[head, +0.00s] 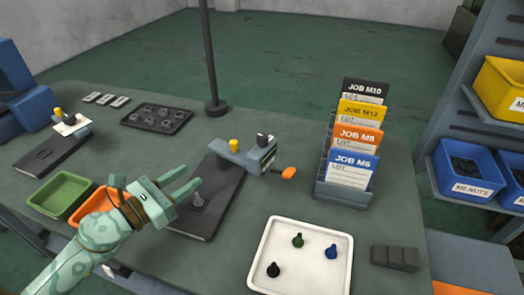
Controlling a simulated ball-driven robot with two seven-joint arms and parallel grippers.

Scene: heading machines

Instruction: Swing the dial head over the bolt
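A dark base plate (222,186) lies on the bench in the middle. A small grey upright piece, which looks like the bolt (198,202), stands on its near part. At the plate's far end is a blue-grey swing arm with a head (258,157), a yellow knob (234,145), a dark knob and an orange handle (288,173). The head points right, away from above the bolt. My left gripper (194,181) has its two fingers apart with nothing visible between them. It is near the bolt, left of the head; I cannot tell its height. My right gripper is out of view.
Green (60,194) and orange (90,208) bins sit by my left arm. A similar dark plate (45,153) is at far left. A white tray (262,262) with several pegs is in front. A job card rack (340,193) stands right; a thin post (211,60) rises behind.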

